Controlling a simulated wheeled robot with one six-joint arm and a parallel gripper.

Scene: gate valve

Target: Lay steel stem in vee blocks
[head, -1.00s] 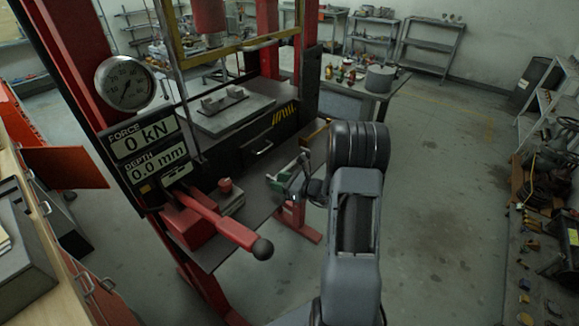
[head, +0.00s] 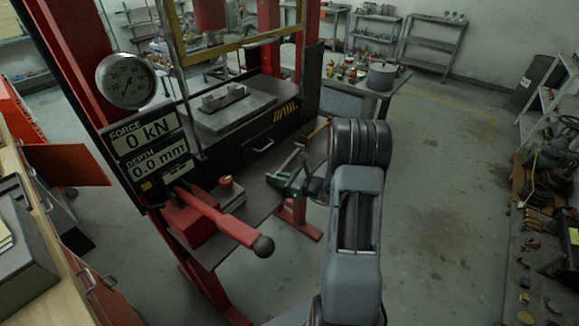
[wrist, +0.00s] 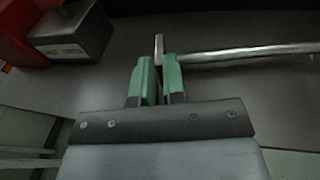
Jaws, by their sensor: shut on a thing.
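The steel stem (wrist: 250,53) is a shiny rod in the wrist view, running from my green fingertips out past the right edge. A flat upright piece (wrist: 159,48) stands at its left end. My gripper (wrist: 160,82) is shut on the stem near that end; the fingers hide the contact. In the head view my gripper (head: 281,178) is low beside the press, partly hidden by my arm, and I cannot clearly make out the stem. The vee blocks (head: 225,97) sit apart from my gripper on the press bed, up and left of it, with nothing seen lying in them.
The press has a red lever with a black knob (head: 263,246), a dial gauge (head: 126,80) and a display reading 0 kN and 0.0 mm. A grey block (wrist: 72,35) lies left of my fingers. A cluttered bench (head: 540,210) stands right; open floor lies between.

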